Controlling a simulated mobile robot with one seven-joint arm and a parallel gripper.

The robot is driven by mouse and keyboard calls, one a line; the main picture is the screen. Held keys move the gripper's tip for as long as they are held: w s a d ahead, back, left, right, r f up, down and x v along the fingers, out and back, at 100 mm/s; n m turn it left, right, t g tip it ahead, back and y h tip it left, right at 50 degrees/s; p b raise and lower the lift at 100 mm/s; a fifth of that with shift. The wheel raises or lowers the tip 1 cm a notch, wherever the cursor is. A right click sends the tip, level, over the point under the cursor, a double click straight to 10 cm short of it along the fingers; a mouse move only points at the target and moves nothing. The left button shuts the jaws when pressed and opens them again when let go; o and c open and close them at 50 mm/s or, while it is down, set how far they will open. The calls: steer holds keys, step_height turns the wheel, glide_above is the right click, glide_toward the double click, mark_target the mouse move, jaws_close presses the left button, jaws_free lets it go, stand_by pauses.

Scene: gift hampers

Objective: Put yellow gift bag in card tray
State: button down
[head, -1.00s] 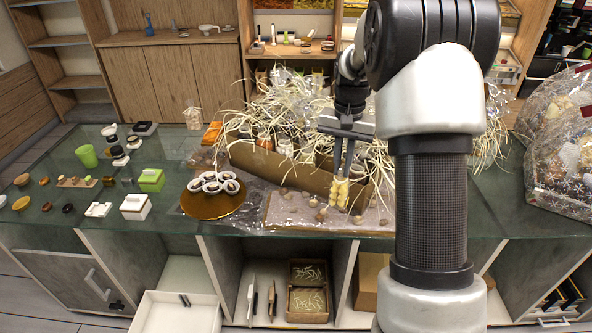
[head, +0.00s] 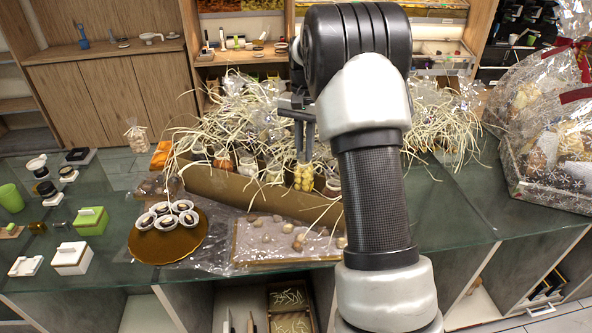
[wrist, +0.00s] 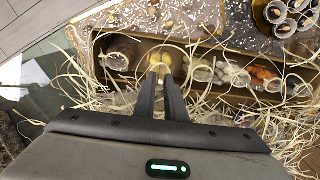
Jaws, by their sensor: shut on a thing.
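My gripper (head: 303,118) is shut on the yellow gift bag (head: 303,178), a small clear bag of yellow pieces. The bag hangs upright below the fingers, over the right part of the card tray (head: 235,195), behind its front wall. In the wrist view the bag (wrist: 160,59) shows at the fingertips (wrist: 162,82), within the outline of the tray. I cannot tell whether its base touches the tray floor.
A pebbled board (head: 280,241) lies in front of the tray. A round brown plate of small cups (head: 165,240) is at left. Wrapped hampers (head: 545,150) stand at right.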

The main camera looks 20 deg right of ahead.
mark_target(304, 165)
steer(key=shift+f, duration=2.6)
steer(key=shift+f+b, duration=0.15)
steer(key=shift+b, duration=0.15)
steer(key=c, duration=1.8)
jaws_free()
